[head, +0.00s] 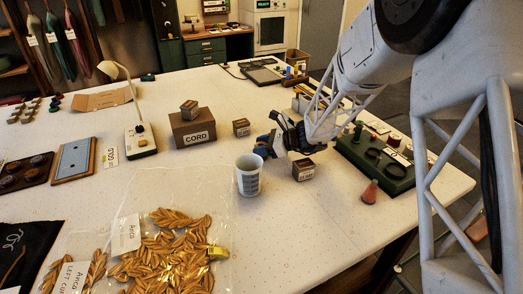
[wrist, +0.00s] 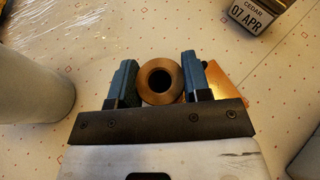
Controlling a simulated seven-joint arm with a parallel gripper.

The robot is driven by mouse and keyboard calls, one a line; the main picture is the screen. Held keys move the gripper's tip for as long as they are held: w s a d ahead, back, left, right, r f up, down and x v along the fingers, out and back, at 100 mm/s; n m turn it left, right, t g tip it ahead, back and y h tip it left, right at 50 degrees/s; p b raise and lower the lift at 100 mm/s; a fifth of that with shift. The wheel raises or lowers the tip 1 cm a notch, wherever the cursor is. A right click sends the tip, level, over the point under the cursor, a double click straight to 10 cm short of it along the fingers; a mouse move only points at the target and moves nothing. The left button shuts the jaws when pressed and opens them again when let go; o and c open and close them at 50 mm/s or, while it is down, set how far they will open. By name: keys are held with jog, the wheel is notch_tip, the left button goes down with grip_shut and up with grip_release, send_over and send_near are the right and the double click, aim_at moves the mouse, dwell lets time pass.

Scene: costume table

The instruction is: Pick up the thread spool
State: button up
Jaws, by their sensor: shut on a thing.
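The thread spool (wrist: 160,81) shows in the wrist view as a brown round body with a dark hole, seen end-on. My gripper (wrist: 161,82) has its two blue fingers on either side of it, shut on it. In the head view my gripper (head: 267,147) is low over the white table, just behind a pale cup. I cannot make out the spool there. Whether the spool touches the table is not clear.
The pale marked cup (head: 248,176) stands close by my gripper. A small labelled box (head: 303,170) is to its right, and a green tray (head: 375,160) lies farther right. A CORD box (head: 193,128) stands to the left. A plastic bag of golden leaves (head: 165,250) lies in front.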

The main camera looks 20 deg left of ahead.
notch_tip(320, 180, up, 10)
dwell(0.7)
dwell(0.5)
jog(key=shift+w+r+m+t, duration=0.1)
jog(key=shift+w+m+t, duration=0.65)
jog(key=shift+w, duration=0.7)
jog(key=shift+w+r+m+t, duration=0.1)
jog(key=shift+w+m+t, duration=0.35)
jog(key=shift+w+m, duration=0.75)
jog(key=shift+w+f+n, duration=0.1)
jog(key=shift+w+n, duration=0.1)
jog(key=shift+n, duration=0.05)
jog(key=shift+f, duration=3)
jog(key=shift+f, duration=1.9)
jog(key=shift+f, duration=0.15)
